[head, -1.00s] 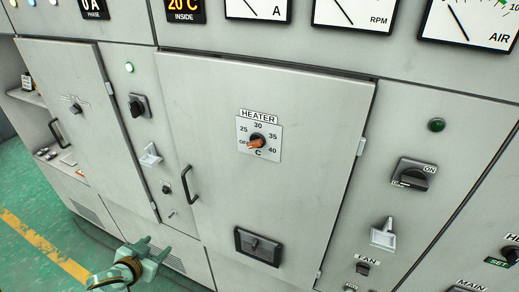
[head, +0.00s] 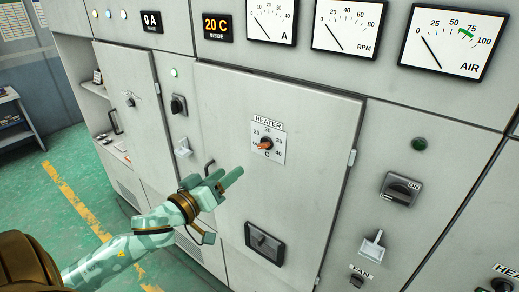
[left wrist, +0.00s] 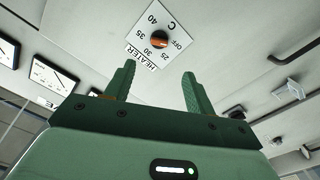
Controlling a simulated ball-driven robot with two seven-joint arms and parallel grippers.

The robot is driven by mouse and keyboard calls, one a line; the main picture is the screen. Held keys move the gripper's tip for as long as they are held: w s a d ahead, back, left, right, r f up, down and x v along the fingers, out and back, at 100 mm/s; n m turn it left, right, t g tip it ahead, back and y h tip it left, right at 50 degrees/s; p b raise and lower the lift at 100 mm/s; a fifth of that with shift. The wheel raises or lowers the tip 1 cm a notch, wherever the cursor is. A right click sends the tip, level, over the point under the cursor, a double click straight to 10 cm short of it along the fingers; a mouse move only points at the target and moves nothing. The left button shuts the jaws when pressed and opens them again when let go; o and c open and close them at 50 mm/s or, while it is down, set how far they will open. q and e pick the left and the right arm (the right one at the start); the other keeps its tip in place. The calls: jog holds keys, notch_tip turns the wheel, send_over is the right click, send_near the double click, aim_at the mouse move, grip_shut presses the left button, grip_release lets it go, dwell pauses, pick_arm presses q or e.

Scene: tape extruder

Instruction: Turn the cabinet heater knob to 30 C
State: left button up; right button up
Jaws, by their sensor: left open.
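The heater knob (head: 265,144) is a small dark knob with an orange pointer, in the middle of a white dial plate (head: 279,155) on a closed grey cabinet door. The dial is marked OFF, 25, 30, 35 and 40, with 30 at the top. The pointer seems to lie toward OFF. My green left gripper (head: 228,178) is open and empty, below and left of the dial, apart from it. In the left wrist view the knob (left wrist: 160,40) shows upside down, beyond and between the open fingers (left wrist: 159,70). My right gripper is not in view.
A display (head: 217,27) above reads 20 C INSIDE. A black switch (head: 401,188) stands on the right panel. Space before the door is free.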

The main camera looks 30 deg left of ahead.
aim_at(262, 148)
pick_arm(q)
jog(key=w, duration=0.4)
jog(key=w+p, duration=0.1)
jog(key=w, duration=0.4)
jog(key=w+d, duration=0.1)
jog(key=w, duration=0.3)
jog(key=shift+w+d+p, duration=0.1)
jog(key=shift+w+p, duration=0.2)
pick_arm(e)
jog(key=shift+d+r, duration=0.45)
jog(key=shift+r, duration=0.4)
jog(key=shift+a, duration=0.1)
pick_arm(q)
jog(key=c, duration=1)
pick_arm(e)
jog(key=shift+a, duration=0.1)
